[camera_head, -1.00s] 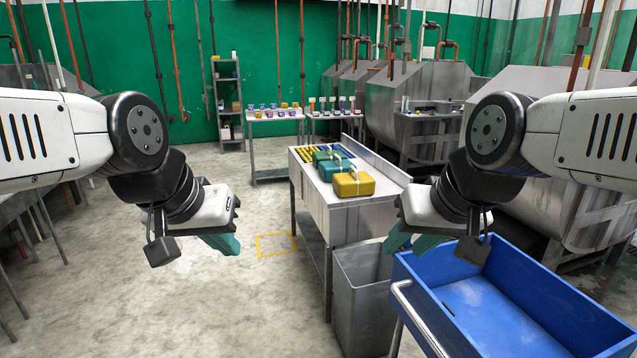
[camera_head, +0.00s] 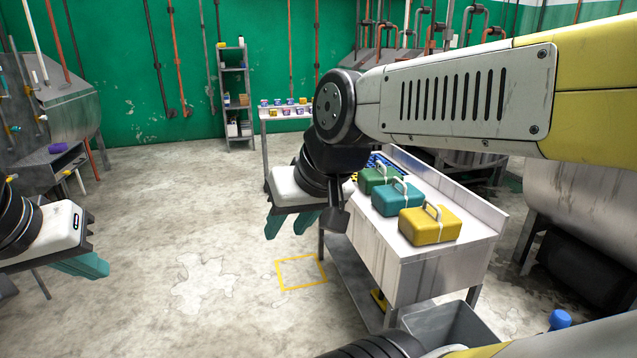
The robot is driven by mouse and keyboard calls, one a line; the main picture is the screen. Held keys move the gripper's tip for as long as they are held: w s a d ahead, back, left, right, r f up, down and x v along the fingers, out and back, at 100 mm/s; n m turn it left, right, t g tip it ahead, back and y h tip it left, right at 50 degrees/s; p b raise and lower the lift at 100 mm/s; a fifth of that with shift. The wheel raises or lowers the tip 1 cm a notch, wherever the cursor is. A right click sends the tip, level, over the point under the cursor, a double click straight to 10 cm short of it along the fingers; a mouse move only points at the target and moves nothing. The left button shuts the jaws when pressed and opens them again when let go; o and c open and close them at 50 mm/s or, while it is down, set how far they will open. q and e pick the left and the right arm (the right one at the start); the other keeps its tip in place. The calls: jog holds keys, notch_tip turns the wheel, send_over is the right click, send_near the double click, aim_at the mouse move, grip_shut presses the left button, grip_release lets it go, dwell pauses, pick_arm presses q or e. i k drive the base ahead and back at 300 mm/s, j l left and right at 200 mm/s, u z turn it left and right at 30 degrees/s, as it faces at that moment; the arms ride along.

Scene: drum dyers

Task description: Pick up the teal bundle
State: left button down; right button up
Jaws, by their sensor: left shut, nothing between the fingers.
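The teal bundle (camera_head: 397,199) is a block with a pale strap and a loop handle. It lies on the metal table between a green bundle (camera_head: 372,181) and a yellow bundle (camera_head: 431,228). My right gripper (camera_head: 290,223) hangs left of the table in the picture, with its teal fingers apart and nothing between them. It is clear of the bundles. My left gripper (camera_head: 92,266) is at the left edge, over the floor and far from the table. Its fingers are together and empty. My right forearm crosses above the table and hides part of the background.
The metal table (camera_head: 385,262) has a raised back edge on its right. A grey bin (camera_head: 450,328) stands at its near end. A yellow square (camera_head: 301,272) is marked on the floor. Open floor lies left of the table. A shelf rack (camera_head: 235,92) stands at the back.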

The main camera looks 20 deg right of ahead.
aim_at(391, 198)
jog(key=i+z, duration=0.15)
jog(key=i, duration=0.4)
jog(key=i+z, duration=0.15)
jog(key=i, duration=0.4)
jog(key=i+j+z, duration=0.15)
jog(key=i, duration=0.35)
jog(key=i+z, duration=0.25)
jog(key=z, duration=0.15)
jog(key=i+j+z, duration=0.15)
jog(key=z, duration=0.3)
jog(key=i+j+z, duration=0.2)
jog(key=z, duration=0.2)
jog(key=i+j+z, duration=0.25)
jog(key=z, duration=0.2)
jog(key=i+j+z, duration=0.1)
jog(key=z, duration=0.25)
jog(key=i+j+z, duration=0.2)
jog(key=z, duration=0.15)
jog(key=i+j+z, duration=0.15)
jog(key=z, duration=0.25)
jog(key=i, duration=0.1)
